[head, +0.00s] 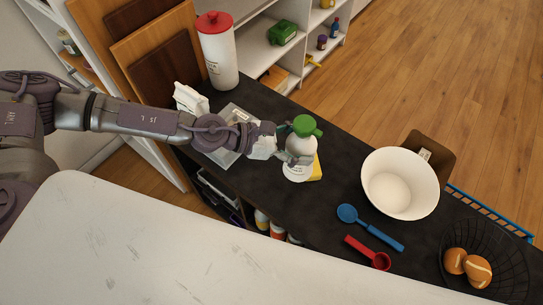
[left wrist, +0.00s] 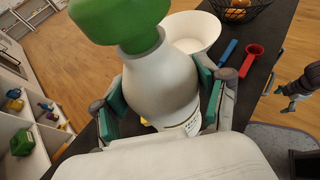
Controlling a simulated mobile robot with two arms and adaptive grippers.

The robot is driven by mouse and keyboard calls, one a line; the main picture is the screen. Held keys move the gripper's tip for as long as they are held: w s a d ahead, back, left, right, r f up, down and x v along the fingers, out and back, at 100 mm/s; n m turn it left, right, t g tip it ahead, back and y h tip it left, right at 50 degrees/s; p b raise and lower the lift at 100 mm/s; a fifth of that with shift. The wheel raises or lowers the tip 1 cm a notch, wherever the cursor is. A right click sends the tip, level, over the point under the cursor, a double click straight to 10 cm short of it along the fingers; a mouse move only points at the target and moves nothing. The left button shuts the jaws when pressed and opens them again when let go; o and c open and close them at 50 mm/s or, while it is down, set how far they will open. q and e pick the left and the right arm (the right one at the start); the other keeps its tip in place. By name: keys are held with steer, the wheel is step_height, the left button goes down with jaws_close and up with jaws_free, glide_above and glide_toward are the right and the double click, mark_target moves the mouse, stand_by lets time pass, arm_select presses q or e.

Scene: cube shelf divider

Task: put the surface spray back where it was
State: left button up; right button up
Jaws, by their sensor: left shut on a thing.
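The surface spray is a white bottle with a green top (head: 304,127). It is upright or nearly so at the middle of the dark counter (head: 335,187). My left gripper (head: 292,158) is shut around its white body. In the left wrist view the bottle (left wrist: 160,85) fills the space between the teal finger pads, with its green head toward the camera. I cannot tell whether its base touches the counter. A dark gripper, seemingly my right one (left wrist: 288,95), shows small at the right edge of the left wrist view, away from the bottle; its jaw state is unclear.
A yellow block (head: 317,168) is close behind the bottle. To the right are a white bowl (head: 400,183), a blue spoon (head: 370,226), a red scoop (head: 368,253) and a black wire basket (head: 510,268). A tall red-lidded canister (head: 217,55) stands at the far left. Several bottles (head: 277,230) sit under the counter.

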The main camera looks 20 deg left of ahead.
arm_select(q)
steer(key=shift+w+a+f+b, duration=0.15)
steer(key=shift+a+f+b, duration=0.15)
steer(key=shift+f, duration=0.05)
steer(key=w+a+f+b, duration=0.4)
steer(key=w+a+f, duration=0.3)
steer(key=f, duration=0.3)
steer(key=shift+w+a+f, duration=0.2)
steer(key=shift+a+f, duration=0.05)
steer(key=shift+a, duration=0.5)
steer(key=shift+f+b, duration=0.3)
steer(key=shift+b, duration=0.15)
steer(key=o, duration=1.8)
steer(key=shift+s, duration=0.1)
